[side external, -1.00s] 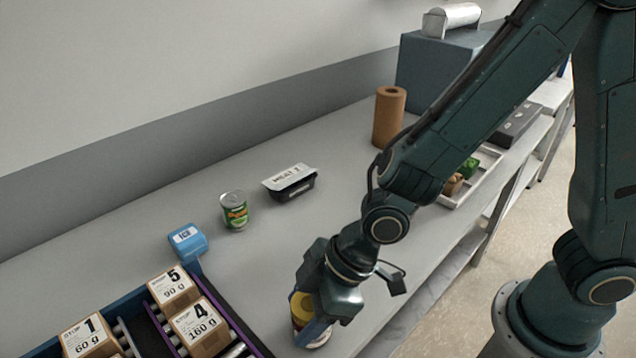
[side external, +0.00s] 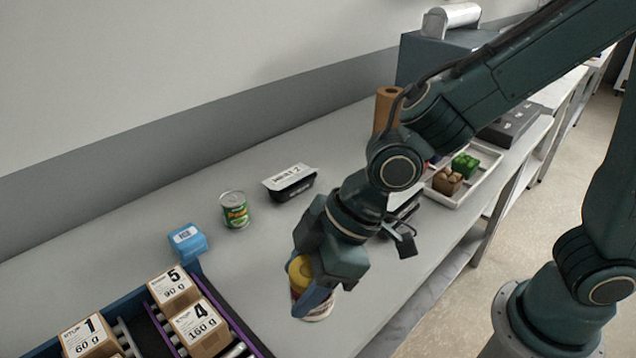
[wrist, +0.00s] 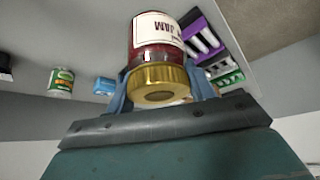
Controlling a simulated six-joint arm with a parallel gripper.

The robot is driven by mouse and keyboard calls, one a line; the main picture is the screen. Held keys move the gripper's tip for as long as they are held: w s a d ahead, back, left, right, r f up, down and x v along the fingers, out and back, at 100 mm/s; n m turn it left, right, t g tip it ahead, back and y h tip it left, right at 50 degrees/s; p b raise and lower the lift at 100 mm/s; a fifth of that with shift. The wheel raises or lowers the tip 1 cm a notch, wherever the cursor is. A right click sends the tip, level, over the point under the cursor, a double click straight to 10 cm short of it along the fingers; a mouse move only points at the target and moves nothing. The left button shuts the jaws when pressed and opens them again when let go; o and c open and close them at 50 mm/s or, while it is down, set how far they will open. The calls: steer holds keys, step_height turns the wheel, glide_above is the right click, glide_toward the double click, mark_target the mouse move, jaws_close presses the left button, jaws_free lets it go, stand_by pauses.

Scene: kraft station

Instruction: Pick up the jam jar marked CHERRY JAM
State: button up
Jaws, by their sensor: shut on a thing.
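The jam jar (side external: 314,302) has a gold lid, dark red contents and a white label. In the wrist view the jar (wrist: 158,45) shows the word JAM upside down; the rest of the label text is cut off or turned away. In the wrist view the gripper (wrist: 165,85) holds the jar by the lid end. The jar is upright near the table's front edge; I cannot tell for sure whether its base is clear of the table.
Left of the jar is a rack (side external: 240,335) with numbered boxes (side external: 203,327). A brown roll (side external: 388,110) and a white tray (side external: 484,184) are farther right. The table middle is bare.

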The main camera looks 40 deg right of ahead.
step_height(320, 180, up, 12)
steer(key=shift+r, duration=0.15)
stand_by(0.3)
stand_by(0.5)
